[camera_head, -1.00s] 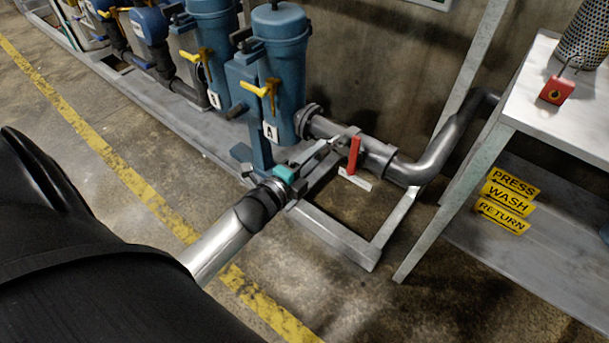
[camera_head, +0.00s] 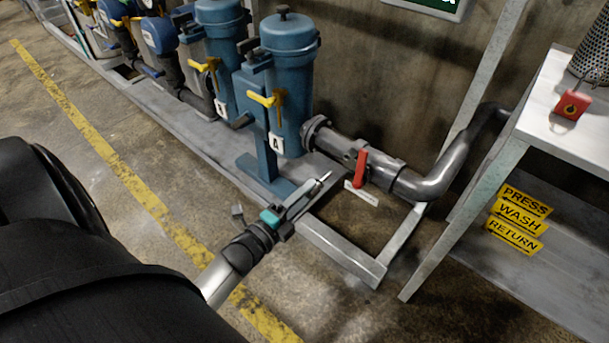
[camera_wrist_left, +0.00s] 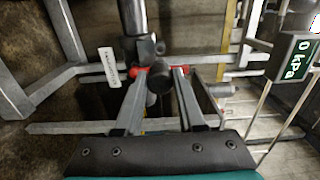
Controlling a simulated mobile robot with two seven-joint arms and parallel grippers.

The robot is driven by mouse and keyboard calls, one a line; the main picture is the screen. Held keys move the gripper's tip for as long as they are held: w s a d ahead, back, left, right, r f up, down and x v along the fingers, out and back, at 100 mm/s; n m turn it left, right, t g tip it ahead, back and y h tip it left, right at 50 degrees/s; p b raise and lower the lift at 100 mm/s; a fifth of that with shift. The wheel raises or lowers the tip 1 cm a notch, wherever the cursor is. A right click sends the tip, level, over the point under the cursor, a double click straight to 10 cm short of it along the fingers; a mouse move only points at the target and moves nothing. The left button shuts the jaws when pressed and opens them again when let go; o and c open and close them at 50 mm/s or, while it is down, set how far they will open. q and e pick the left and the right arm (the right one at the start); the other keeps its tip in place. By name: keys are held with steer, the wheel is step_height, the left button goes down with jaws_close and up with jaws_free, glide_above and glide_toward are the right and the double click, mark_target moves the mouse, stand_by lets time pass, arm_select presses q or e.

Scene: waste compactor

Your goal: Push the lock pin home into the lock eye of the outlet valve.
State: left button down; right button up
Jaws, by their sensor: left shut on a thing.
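The outlet valve sits on the grey pipe, with a red lever (camera_head: 361,168) crossing the pipe; the lever's red also shows behind my fingertips in the left wrist view. My left gripper (camera_head: 318,187) is short of the valve, to its left and nearer to me, with a visible gap. It is shut on a small dark piece with a round end (camera_wrist_left: 158,80), which looks like the lock pin; a thin light tip shows at the fingertips in the head view. The pin's shaft is mostly hidden. I cannot make out the lock eye. My right gripper is not in view.
Blue filter housings (camera_head: 287,75) with yellow handles stand left of the valve. A white tag (camera_head: 362,194) lies below the lever. A metal bench (camera_head: 545,140) stands at right. The steel floor frame (camera_head: 345,250) runs below; open floor lies in front.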

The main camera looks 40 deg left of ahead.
mark_target(321, 179)
arm_select(q)
steer(key=w, duration=0.3)
steer(key=shift+w+d+b, duration=0.1)
steer(key=shift+w+b, duration=0.15)
steer(key=shift+b, duration=0.15)
steer(key=shift+w, duration=0.55)
steer(key=shift+w+d, duration=0.1)
steer(key=shift+w, duration=0.2)
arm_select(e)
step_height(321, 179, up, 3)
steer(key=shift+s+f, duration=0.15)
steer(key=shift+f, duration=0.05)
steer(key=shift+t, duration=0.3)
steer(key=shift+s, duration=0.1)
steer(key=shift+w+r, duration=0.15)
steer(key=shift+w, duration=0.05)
arm_select(q)
steer(key=shift+w, duration=0.15)
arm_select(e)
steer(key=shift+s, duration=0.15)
